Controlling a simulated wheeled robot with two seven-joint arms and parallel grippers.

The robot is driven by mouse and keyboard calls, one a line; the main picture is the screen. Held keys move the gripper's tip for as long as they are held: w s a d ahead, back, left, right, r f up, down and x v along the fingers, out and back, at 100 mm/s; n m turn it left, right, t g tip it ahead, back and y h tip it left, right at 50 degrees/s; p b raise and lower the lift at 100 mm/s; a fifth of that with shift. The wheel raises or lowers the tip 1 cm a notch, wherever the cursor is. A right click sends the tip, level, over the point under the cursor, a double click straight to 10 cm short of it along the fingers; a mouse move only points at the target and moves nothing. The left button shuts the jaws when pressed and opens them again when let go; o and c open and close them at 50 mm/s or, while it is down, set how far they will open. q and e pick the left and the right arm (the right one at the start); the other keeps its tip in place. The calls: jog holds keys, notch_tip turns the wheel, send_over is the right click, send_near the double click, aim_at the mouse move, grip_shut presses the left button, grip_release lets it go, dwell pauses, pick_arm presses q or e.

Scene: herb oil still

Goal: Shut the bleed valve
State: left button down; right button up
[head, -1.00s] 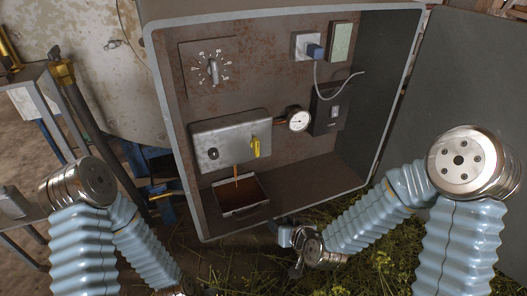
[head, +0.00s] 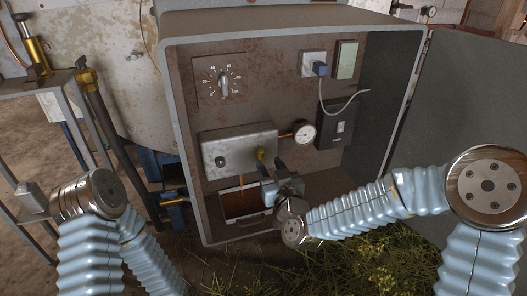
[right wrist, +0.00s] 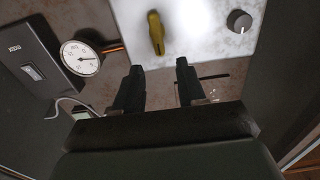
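The bleed valve has a yellow handle (head: 261,155) on the front of a grey metal box (head: 230,150) in the cabinet. In the right wrist view the yellow handle (right wrist: 155,33) stands lengthwise up and down in the picture. My right gripper (head: 268,177) is just below and in front of the handle in the head view. In the right wrist view my right gripper (right wrist: 158,80) is open and empty, its two fingers apart, with the handle beyond the gap and not touched. An orange-brown stream (head: 241,183) runs from the box into a tray below. My left gripper is out of view.
The drip tray (head: 226,216) holds dark brown liquid, close under my right gripper. A pressure gauge (head: 304,131) and a dark switch box (head: 337,130) sit right of the valve. A dial (head: 223,84) is above; the cabinet's right wall bounds the space.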

aim_at(263, 154)
jog(key=x, duration=0.6)
jog(key=shift+p, duration=0.3)
grip_shut()
